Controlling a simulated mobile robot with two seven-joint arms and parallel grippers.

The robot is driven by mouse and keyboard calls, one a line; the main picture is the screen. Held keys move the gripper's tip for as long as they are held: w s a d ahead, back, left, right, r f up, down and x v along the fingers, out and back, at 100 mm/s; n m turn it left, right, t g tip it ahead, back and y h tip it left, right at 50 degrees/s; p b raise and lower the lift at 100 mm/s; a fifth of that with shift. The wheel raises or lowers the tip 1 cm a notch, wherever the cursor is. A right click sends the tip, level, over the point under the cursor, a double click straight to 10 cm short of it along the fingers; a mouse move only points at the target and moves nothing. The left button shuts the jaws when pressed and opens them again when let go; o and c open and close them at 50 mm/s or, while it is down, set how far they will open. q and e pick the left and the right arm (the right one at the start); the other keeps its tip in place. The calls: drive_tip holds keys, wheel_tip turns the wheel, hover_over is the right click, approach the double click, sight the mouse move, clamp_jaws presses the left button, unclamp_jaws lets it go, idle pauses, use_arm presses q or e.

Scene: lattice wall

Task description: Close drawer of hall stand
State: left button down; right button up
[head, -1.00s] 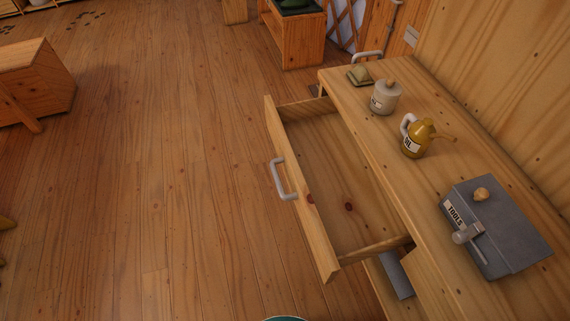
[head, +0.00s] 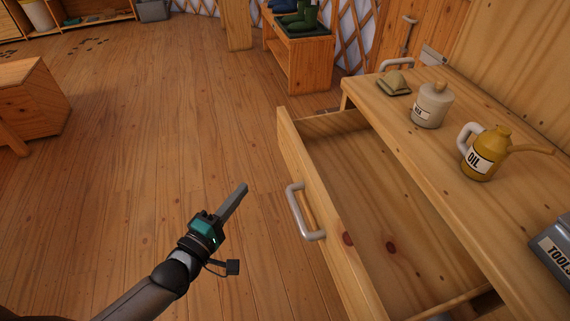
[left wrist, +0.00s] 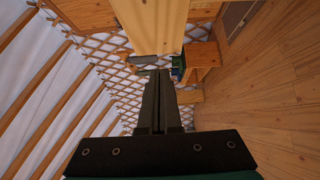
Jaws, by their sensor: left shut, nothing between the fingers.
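The hall stand (head: 425,140) is a light wooden piece at the right in the head view. Its drawer (head: 330,225) is pulled well out, with an empty-looking wooden inside. A grey bar handle (head: 306,212) is on the drawer front. My left gripper (head: 240,190) is shut and empty, to the left of the drawer front and apart from the handle. In the left wrist view its closed fingers (left wrist: 159,95) point toward the lattice wall. My right gripper is not in view.
On the stand top are a grey jar (head: 432,106), a yellow oil can (head: 484,155), a green-brown lump (head: 394,84) and a grey toolbox (head: 553,255). A boot bench (head: 300,55) stands behind. The floor left of the drawer is clear.

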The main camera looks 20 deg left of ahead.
use_arm(q)
drive_tip(key=b, duration=0.3)
approach(287, 151)
drive_tip(key=w+a, duration=0.2)
drive_tip(key=w, duration=0.1)
drive_tip(key=shift+w+d+b, duration=0.5)
drive_tip(key=shift+w+d, duration=0.85)
drive_tip(key=shift+d, duration=0.2)
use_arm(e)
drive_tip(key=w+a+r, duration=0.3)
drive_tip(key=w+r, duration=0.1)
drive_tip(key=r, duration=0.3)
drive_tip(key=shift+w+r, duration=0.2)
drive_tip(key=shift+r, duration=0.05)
